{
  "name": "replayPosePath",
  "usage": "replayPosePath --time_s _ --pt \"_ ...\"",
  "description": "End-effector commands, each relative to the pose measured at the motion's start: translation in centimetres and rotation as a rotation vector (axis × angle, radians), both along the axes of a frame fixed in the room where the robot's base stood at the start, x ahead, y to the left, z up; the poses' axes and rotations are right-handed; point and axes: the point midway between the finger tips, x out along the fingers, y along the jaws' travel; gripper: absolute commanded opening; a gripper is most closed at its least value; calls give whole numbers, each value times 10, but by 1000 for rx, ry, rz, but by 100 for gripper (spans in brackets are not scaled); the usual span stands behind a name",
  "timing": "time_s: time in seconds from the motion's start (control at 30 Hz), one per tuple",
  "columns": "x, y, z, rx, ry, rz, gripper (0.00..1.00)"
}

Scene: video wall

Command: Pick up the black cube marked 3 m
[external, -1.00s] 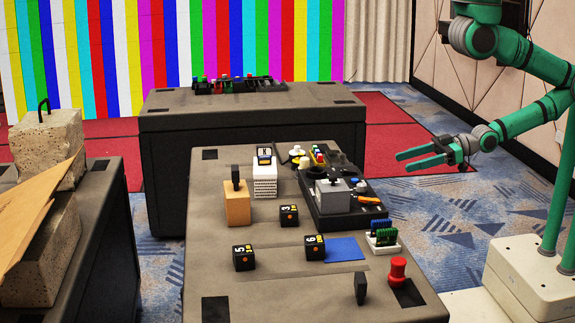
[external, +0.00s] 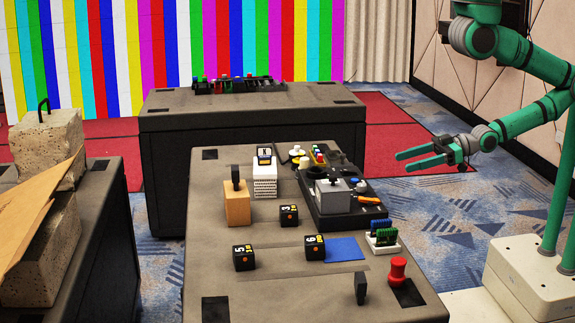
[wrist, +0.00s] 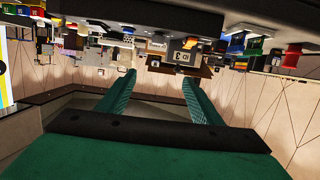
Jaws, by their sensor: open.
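The black cube marked 3 (external: 289,215) sits on the grey table in the middle of the external view, with a white 3 and an orange mark on its face. A black cube marked 5 (external: 244,257) and a black cube marked 6 (external: 315,247) stand nearer the front of the same table. My gripper (external: 398,163) is open and empty, held in the air right of the table, well apart from the cubes. Its two green fingers also show in the wrist view (wrist: 157,85); I cannot clearly tell the cube marked 3 there.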

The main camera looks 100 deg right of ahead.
Motion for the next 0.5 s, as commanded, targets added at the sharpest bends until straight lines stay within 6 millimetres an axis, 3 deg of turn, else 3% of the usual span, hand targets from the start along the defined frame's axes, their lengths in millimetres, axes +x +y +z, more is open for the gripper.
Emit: replayPosePath --time_s 0.17,0.5 --pt "24 4 4 -142 -54 45 59" --pt "124 26 36 -802 -272 152 59"
